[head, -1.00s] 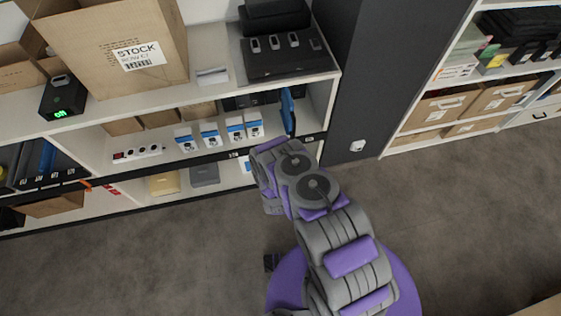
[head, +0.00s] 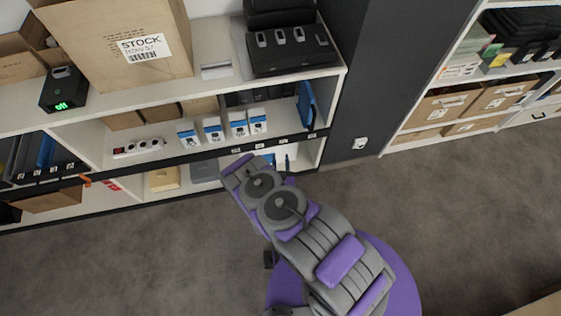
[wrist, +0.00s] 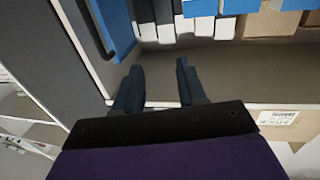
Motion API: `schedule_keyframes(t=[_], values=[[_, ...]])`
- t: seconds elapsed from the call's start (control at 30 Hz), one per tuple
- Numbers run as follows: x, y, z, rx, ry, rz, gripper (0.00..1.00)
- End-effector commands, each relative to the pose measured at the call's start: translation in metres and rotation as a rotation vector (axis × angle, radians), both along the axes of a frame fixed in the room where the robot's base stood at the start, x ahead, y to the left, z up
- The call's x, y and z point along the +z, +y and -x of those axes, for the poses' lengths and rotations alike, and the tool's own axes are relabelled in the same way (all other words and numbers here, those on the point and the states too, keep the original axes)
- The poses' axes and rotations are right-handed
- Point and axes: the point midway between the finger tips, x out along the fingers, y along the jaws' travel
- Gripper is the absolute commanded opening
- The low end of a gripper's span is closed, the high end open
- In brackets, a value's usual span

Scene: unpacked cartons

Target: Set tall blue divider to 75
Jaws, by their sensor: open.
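The tall blue divider (head: 307,103) stands upright in the middle shelf bay, near its right end panel, above the rightmost small label (head: 311,134) on the dark shelf edge. I cannot read the label. In the wrist view a blue panel (wrist: 116,28), apparently the divider, is at upper left beside a grey panel. My gripper (wrist: 160,68) is open, with nothing between its two dark fingers. The fingertips are below and to the right of the blue panel in that view, apart from it. In the head view my arm hides the fingers.
Several blue-and-white boxes (head: 213,129) stand left of the divider, beside a power strip (head: 139,148). A large stock carton (head: 125,40) and a black tray (head: 288,50) are on top. A dark column (head: 372,80) stands right. The floor (head: 460,220) is clear.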

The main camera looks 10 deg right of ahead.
Motion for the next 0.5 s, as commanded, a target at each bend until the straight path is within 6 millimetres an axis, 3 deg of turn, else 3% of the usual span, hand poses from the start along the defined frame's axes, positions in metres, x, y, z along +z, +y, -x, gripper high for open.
schedule_keyframes(t=[0.37, 0.5], values=[[0.000, -0.002, -0.001, -0.002, 0.002, -0.002, 0.41], [-0.010, -0.010, -0.013, -0.004, 0.026, -0.022, 0.41]])
